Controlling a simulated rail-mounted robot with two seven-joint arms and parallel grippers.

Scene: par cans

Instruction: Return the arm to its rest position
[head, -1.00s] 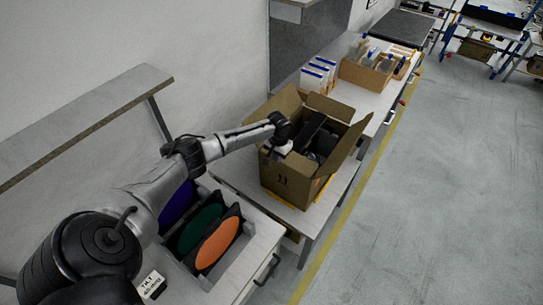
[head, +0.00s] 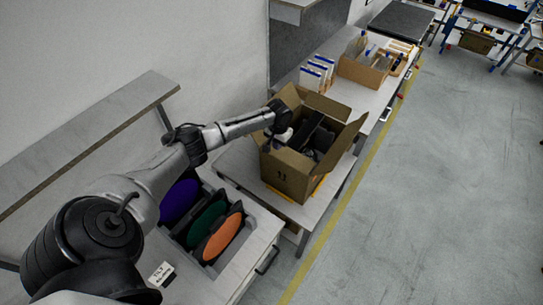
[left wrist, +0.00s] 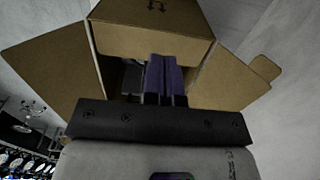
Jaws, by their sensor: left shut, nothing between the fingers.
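My left gripper (head: 277,145) is at the near left side of an open cardboard box (head: 292,176), at the height of its rim. Its fingers (left wrist: 163,80) show shut and empty in the left wrist view, with the box (left wrist: 150,22) behind them. Dark objects (head: 314,138) are inside the box; their shape is partly hidden by the walls and flaps. My left arm stretches from the lower left over the side of a tray. My right gripper is not in view.
A tray with purple (head: 180,200), green (head: 207,222) and orange (head: 223,237) discs stands on the near bench, beside a small label (head: 161,273). A shelf (head: 90,140) runs along the left wall. Another carton (head: 362,73) stands farther back. The floor at right is clear.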

